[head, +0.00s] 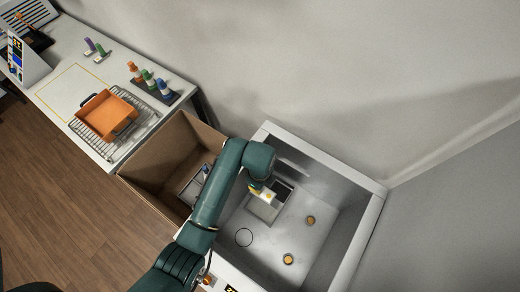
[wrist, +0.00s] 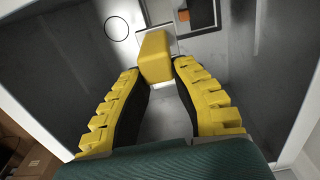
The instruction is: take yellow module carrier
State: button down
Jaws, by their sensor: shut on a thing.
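The yellow module carrier shows as a yellow block (wrist: 155,56) at the fingertips in the wrist view, and as a small yellow and pale patch (head: 268,196) below my wrist in the head view. My gripper (wrist: 157,76) is shut on it, with one yellow, black-padded finger on each side. In the head view my gripper (head: 259,187) is inside the white-rimmed grey bin, mostly hidden by my arm. A pale square plate (head: 262,210) lies at the carrier; I cannot tell whether the carrier touches it.
The grey bin (head: 368,215) has high walls around my gripper. Its floor has a black circle outline (head: 244,237) and two small orange-ringed discs, one near the front (head: 288,259). A cardboard box (head: 158,165) stands to the left. Beyond is a table with an orange tray (head: 106,115).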

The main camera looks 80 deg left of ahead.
notch_tip(320, 180, up, 6)
jog(key=p, duration=0.6)
jog(key=shift+r, duration=0.15)
